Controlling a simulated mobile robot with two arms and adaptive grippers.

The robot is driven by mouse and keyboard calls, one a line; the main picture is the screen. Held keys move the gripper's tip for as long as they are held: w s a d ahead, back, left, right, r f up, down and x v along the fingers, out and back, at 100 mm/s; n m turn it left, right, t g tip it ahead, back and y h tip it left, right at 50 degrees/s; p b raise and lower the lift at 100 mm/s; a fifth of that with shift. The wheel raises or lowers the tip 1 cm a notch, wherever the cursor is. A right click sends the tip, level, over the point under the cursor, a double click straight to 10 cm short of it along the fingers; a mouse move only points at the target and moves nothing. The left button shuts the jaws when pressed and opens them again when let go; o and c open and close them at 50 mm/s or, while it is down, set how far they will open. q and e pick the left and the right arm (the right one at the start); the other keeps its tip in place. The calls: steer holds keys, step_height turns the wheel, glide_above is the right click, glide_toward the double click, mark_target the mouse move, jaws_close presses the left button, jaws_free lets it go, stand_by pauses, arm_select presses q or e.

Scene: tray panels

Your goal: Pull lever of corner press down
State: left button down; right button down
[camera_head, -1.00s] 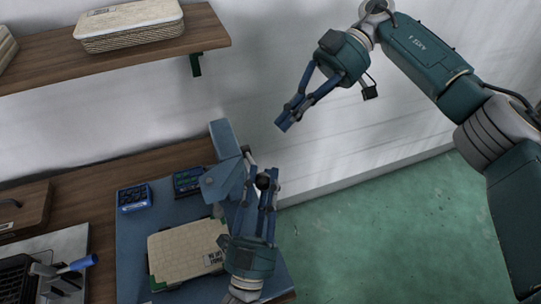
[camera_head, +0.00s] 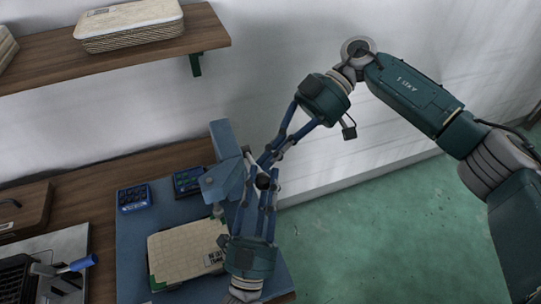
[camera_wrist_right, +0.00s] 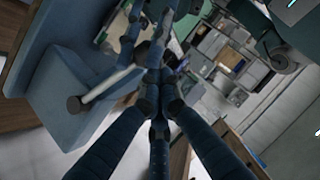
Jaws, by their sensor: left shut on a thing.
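The blue-grey corner press (camera_head: 224,141) stands at the right end of the bench on a blue base plate (camera_head: 135,235). My left gripper (camera_head: 265,182) comes up from the bottom of the head view, shut at the press's right side, with a dark round knob between its fingers. That knob appears to be the end of the press lever. In the right wrist view the pale lever bar (camera_wrist_right: 104,86) runs from a round pivot on the press. My right gripper (camera_head: 266,160) looks shut, its fingertips beside the press head just above the left gripper. The exact contact is hidden.
A cream tray panel (camera_head: 186,252) with a label lies on the base plate. Two small dark-blue bins (camera_head: 133,197) stand behind it. A shelf (camera_head: 120,50) with stacked panels is above. A blue-handled tool (camera_head: 78,265) sits at left. The green floor at right is clear.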

arm_select(q)
steer(key=shift+a, duration=0.1)
arm_select(e)
steer(key=shift+s+d+f, duration=0.15)
steer(key=shift+s+f, duration=0.2)
steer(key=shift+f, duration=0.35)
arm_select(q)
steer(key=shift+r, duration=0.1)
arm_select(e)
steer(key=shift+s+f, duration=0.2)
steer(key=shift+f, duration=0.05)
arm_select(q)
steer(key=c, duration=1.4)
jaws_free()
steer(key=shift+a+r, duration=0.1)
steer(key=shift+r, duration=0.05)
steer(key=shift+a, duration=0.1)
arm_select(e)
steer(key=shift+w, duration=0.1)
